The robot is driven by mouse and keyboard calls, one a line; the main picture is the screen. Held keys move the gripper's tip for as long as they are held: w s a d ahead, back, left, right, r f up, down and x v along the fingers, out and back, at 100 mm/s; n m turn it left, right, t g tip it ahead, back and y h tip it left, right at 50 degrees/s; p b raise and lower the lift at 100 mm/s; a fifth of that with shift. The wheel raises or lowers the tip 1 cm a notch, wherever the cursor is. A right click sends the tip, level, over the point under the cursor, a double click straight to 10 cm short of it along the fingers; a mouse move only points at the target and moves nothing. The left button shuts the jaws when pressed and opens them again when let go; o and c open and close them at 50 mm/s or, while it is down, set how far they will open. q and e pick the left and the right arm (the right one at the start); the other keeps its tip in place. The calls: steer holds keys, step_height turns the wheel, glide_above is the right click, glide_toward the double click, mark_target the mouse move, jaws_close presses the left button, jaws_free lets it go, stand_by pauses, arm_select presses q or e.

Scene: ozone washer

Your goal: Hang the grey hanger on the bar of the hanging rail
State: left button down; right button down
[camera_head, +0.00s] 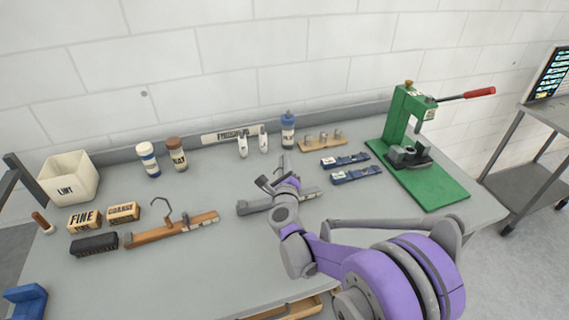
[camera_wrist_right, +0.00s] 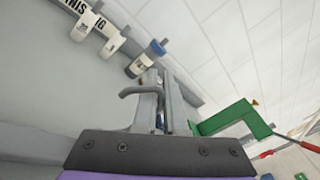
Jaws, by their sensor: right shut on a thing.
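The grey hanger (camera_head: 256,205) is a flat bar with a hook, near the middle of the workbench. My right gripper (camera_head: 275,182) is shut on it near the hook. My gripper and wrist hide part of the hanger. I cannot tell whether it touches the bench. In the right wrist view the hanger's grey hook (camera_wrist_right: 138,92) shows by the fingers of my right gripper (camera_wrist_right: 158,104). A brown wooden hanger (camera_head: 172,230) with a metal hook lies to the left. I cannot make out the hanging rail. My left gripper is out of view.
A green press (camera_head: 405,125) with a red handle stands at the right. Bottles (camera_head: 289,130), a cream bin (camera_head: 70,177), labelled blocks (camera_head: 84,220) and blue tools (camera_head: 345,160) line the workbench (camera_head: 200,275). Its front left part is mostly clear.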

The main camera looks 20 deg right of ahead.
steer(key=shift+f, duration=0.1)
